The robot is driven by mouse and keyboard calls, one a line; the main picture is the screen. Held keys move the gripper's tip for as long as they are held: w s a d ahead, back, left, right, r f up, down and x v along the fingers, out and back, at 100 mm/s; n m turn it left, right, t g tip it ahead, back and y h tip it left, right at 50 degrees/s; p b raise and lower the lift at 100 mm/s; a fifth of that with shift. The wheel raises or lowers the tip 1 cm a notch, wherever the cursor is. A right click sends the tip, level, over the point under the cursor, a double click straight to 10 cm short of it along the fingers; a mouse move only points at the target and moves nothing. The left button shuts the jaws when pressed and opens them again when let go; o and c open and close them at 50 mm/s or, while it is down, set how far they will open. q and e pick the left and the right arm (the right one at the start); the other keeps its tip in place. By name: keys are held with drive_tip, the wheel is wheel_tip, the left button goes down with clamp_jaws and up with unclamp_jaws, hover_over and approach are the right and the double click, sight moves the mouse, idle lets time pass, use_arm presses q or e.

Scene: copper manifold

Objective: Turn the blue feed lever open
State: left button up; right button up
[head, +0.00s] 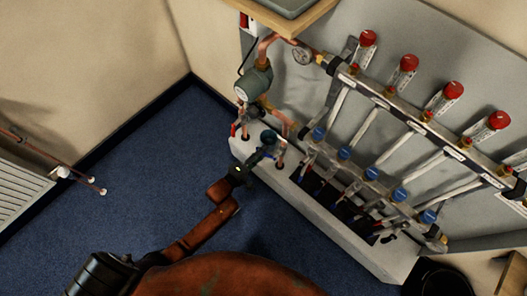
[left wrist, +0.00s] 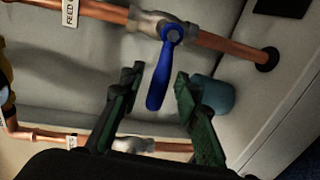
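The blue feed lever (left wrist: 160,85) shows in the left wrist view. It is mounted on a metal valve (left wrist: 158,24) on a copper pipe beside a FEED tag (left wrist: 70,12), and its handle points crosswise to the pipe. My left gripper (left wrist: 156,80) is open, with one dark green finger on each side of the lever handle. I see gaps on both sides, so neither finger appears to touch it. In the head view my left gripper (head: 254,161) is at the left end of the manifold, where the lever is small and hard to make out. My right gripper is not in view.
A teal cylinder (left wrist: 214,97) sits close behind the right-hand finger. A lower copper pipe (left wrist: 172,147) with another valve runs near the gripper. The manifold bars with red caps (head: 408,63) and blue caps (head: 371,173) extend right. Blue floor (head: 140,160) is open on the left.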

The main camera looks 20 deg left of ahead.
use_arm(q)
drive_tip(key=shift+w, duration=0.15)
drive_tip(key=shift+c, duration=0.2)
clamp_jaws()
idle(0.5)
